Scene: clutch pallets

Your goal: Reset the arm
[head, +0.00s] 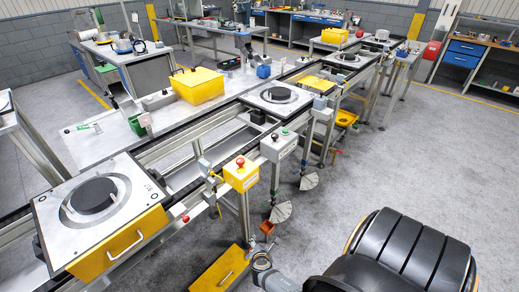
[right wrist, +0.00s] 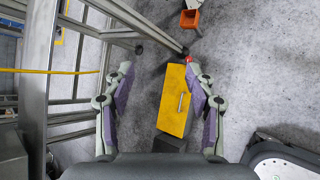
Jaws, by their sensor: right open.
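My right gripper shows at the bottom of the head view (head: 264,257), low beside the conveyor frame. In the right wrist view (right wrist: 160,70) its two grey and purple fingers are spread apart with nothing held between them. A yellow panel with a pale handle (right wrist: 174,112) lies beyond and below the fingers, apart from them as far as I can tell. It also shows at the bottom of the head view (head: 215,272). My left gripper is not in view.
The conveyor (head: 187,148) crosses the head view diagonally, carrying pallets such as the front-left one (head: 60,212) with a black disc (head: 93,195). A yellow emergency-stop box (head: 241,177) is on its near side. An orange bin (right wrist: 189,19) is on the floor. Grey floor at right is open.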

